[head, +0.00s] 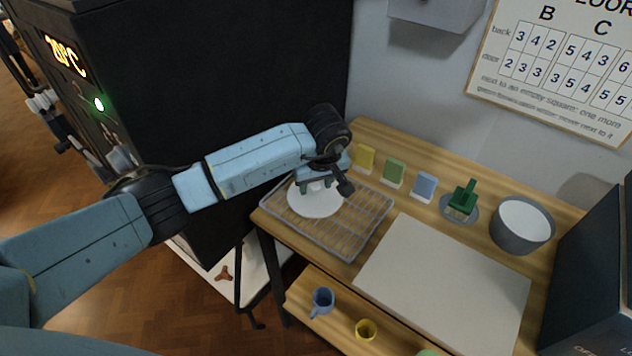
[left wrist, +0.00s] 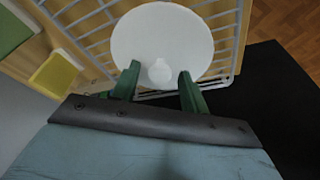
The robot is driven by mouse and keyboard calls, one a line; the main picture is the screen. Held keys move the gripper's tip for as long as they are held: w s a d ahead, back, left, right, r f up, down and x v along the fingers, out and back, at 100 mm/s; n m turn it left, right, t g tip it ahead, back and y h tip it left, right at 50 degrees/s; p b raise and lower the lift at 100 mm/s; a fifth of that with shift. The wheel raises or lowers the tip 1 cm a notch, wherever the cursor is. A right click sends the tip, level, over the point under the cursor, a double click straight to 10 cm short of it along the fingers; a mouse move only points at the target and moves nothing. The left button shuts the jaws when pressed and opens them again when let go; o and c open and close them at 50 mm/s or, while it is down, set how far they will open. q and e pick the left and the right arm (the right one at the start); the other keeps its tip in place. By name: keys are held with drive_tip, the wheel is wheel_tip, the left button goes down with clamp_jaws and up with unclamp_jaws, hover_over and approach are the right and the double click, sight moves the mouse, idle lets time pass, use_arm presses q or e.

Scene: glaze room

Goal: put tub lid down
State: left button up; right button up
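The tub lid (head: 314,203) is a white round disc with a small knob, lying on the wire rack (head: 352,238) at the left end of the table. It also shows in the left wrist view (left wrist: 187,42), with its knob (left wrist: 160,72) towards me. My left gripper (head: 316,187) is over the lid. In the left wrist view its green fingers (left wrist: 159,85) stand apart, one on each side of the knob, with a gap visible on both sides. A grey tub (head: 522,232) with a white top or inside stands at the right back. My right gripper is not in view.
Yellow, green and blue test tiles (head: 394,173) stand along the back edge. A dark green object sits on a grey dish (head: 447,212). A pale board (head: 440,285) lies bare mid-table. Cups (head: 322,300) stand on the lower shelf. A black kiln-like cabinet (head: 230,80) rises at left.

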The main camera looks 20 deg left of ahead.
sight(321, 205)
use_arm(q)
drive_tip(key=shift+r, duration=0.1)
drive_tip(key=shift+r, duration=0.35)
drive_tip(key=v, duration=1.1)
drive_tip(key=shift+r, duration=0.2)
drive_tip(key=shift+d, duration=0.1)
